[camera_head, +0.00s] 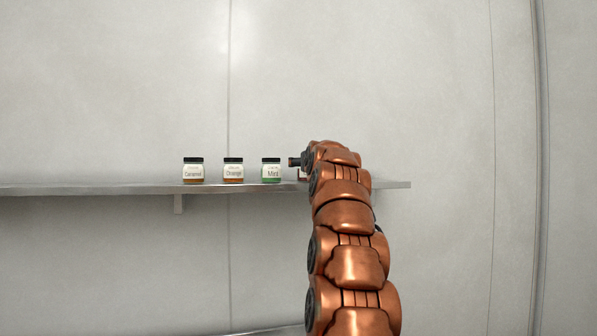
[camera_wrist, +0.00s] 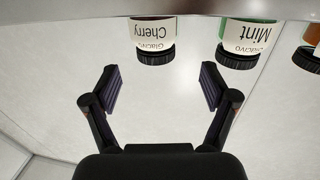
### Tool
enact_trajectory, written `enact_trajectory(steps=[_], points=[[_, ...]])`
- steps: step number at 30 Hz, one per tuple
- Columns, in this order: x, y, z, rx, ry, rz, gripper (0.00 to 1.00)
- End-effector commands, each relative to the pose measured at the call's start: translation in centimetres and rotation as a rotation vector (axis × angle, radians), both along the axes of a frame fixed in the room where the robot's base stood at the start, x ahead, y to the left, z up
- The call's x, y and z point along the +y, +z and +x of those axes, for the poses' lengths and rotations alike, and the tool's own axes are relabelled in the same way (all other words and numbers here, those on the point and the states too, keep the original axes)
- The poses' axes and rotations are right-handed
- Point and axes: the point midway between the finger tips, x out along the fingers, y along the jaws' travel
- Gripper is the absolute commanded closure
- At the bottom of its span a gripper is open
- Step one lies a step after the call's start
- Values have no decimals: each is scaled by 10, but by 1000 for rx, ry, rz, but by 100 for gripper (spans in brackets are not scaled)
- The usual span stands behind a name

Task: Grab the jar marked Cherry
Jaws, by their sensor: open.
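The jar marked Cherry (camera_wrist: 155,40) shows upside down at the top of the wrist view, with a dark lid and a white label. It stands on the shelf and lies ahead of my gripper (camera_wrist: 161,88), roughly in line with the gap between the fingers. My gripper is open and empty, and its fingertips are apart from the jar. In the head view my arm hides nearly all of the Cherry jar; only a small reddish bit (camera_head: 302,174) shows beside the arm. My fingers are mostly hidden there too.
The Mint jar (camera_head: 271,171) stands close beside the Cherry jar. The Orange jar (camera_head: 233,171) and Caramel jar (camera_head: 193,171) stand further left on the same shelf (camera_head: 100,188). A pale wall (camera_head: 120,80) is behind. A lower shelf edge (camera_head: 275,331) shows at the bottom.

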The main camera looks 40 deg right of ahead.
Motion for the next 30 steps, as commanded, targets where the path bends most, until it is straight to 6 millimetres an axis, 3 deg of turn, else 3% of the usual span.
enact_trajectory(steps=[7, 30], points=[[-12, 8, -2, -16, -17, -15, 15], [-38, 6, 34, -13, -15, -13, 15]])
